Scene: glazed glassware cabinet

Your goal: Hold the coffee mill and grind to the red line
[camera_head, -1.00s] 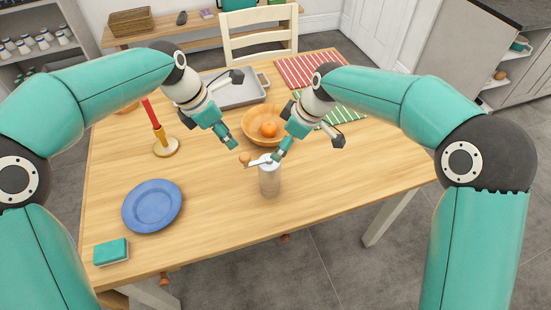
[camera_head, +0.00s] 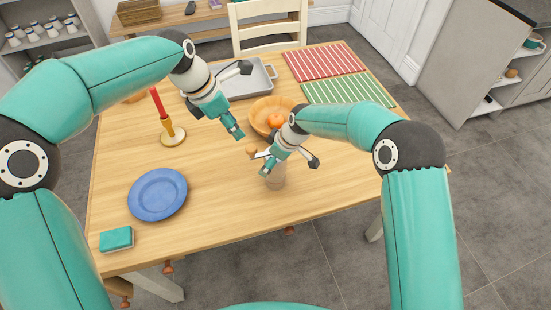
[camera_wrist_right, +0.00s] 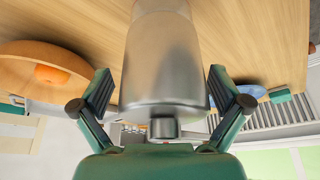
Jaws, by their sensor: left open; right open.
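The coffee mill (camera_head: 276,179) stands on the table, with a crank and a round wooden knob (camera_head: 251,149) at its top. My right gripper (camera_head: 267,166) is in front of its upper part and hides some of it. In the right wrist view the mill's grey body (camera_wrist_right: 165,62) fills the middle. The open fingers of the right gripper (camera_wrist_right: 163,100) are on either side of it, with gaps showing. My left gripper (camera_head: 237,132) is open and empty above the table, a little behind and left of the knob. I cannot make out a red line on the mill.
Behind the mill is a wooden bowl (camera_head: 259,110) with an orange fruit (camera_head: 276,121). A red candle in a holder (camera_head: 172,137), a blue plate (camera_head: 157,195) and a sponge (camera_head: 116,239) are to the left. The table's front right (camera_head: 335,185) is clear.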

